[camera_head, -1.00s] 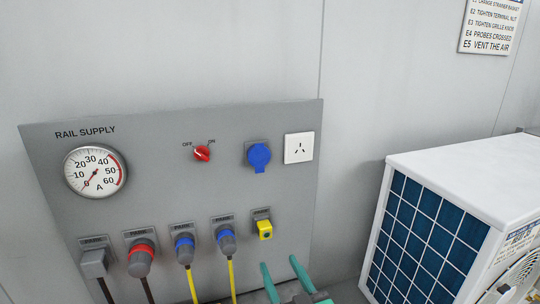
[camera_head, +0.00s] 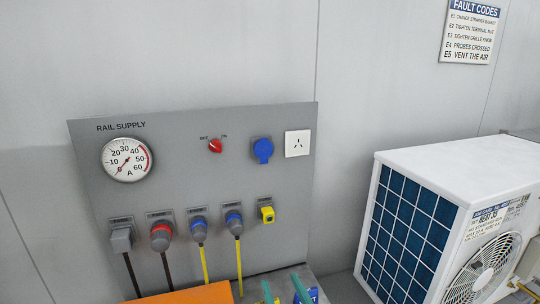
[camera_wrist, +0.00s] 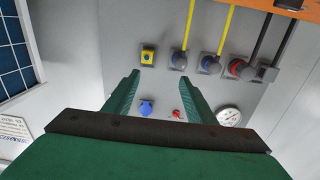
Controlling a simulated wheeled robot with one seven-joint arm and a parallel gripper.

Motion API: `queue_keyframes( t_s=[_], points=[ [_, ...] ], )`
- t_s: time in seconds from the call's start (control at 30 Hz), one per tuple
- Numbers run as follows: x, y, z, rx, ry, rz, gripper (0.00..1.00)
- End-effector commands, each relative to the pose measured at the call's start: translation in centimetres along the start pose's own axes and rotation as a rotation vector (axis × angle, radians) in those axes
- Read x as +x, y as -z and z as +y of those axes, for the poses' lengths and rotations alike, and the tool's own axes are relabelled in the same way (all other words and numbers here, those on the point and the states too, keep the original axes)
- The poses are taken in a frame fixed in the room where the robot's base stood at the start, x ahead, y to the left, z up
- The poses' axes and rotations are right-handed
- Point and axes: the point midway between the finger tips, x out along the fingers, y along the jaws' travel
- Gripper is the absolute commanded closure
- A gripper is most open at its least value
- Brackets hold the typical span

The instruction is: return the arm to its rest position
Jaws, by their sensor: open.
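My gripper (camera_head: 285,291) shows only as two green fingertips at the bottom edge of the head view. In the wrist view my gripper (camera_wrist: 161,80) has its two green fingers spread apart with nothing between their tips. The grey rail supply panel (camera_head: 185,190) stands beyond it, with an ammeter (camera_head: 127,159), a red rotary switch (camera_head: 215,146), a blue socket (camera_head: 263,150) and a white outlet (camera_head: 298,143). The fingers appear apart from the panel. The rest of my arm is mostly hidden in the head view.
Grey, red and blue plugs with cables line the panel's lower row beside a yellow connector (camera_head: 267,214). A white fan unit (camera_head: 450,165) stands at the right. An orange surface (camera_head: 190,294) crosses the bottom. A fault codes sign (camera_head: 470,32) hangs on the wall.

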Motion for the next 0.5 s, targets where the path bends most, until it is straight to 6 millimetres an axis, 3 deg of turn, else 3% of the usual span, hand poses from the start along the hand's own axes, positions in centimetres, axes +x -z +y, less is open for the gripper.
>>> queue_keyframes(
  t_s=[0.37,0.5],
  points=[
    [-2.1,-5.6,-0.5,0.070,-0.078,-0.031,0.49],
    [-3.9,-8.9,-1.0,0.102,-0.126,-0.053,0.49]
  ],
)
